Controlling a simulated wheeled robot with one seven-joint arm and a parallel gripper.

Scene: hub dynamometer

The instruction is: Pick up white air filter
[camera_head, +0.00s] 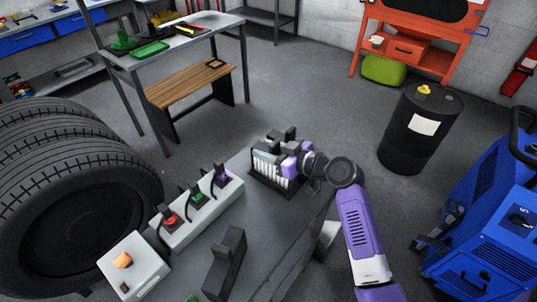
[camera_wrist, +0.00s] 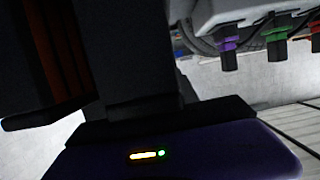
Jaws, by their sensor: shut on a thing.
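The white air filter (camera_head: 266,170), a row of white pleats in a black frame, stands near the far end of the grey bench (camera_head: 263,213) in the head view. My purple and black gripper (camera_head: 281,137) is at the filter's upper right side, shut on it. The gripper body and fingers hide part of the filter. Whether its base touches the bench is unclear. In the wrist view a dark finger (camera_wrist: 140,60) fills the middle, with a dark framed shape at the left; the contact is too dark to make out.
A pale box with purple, green and red connectors (camera_head: 198,197) lies left of the filter. A black upright block (camera_head: 225,262) stands nearer. Large tyres (camera_head: 65,190) are at the left, a black barrel (camera_head: 420,130) and a blue machine (camera_head: 490,225) at the right. Open floor lies behind the bench.

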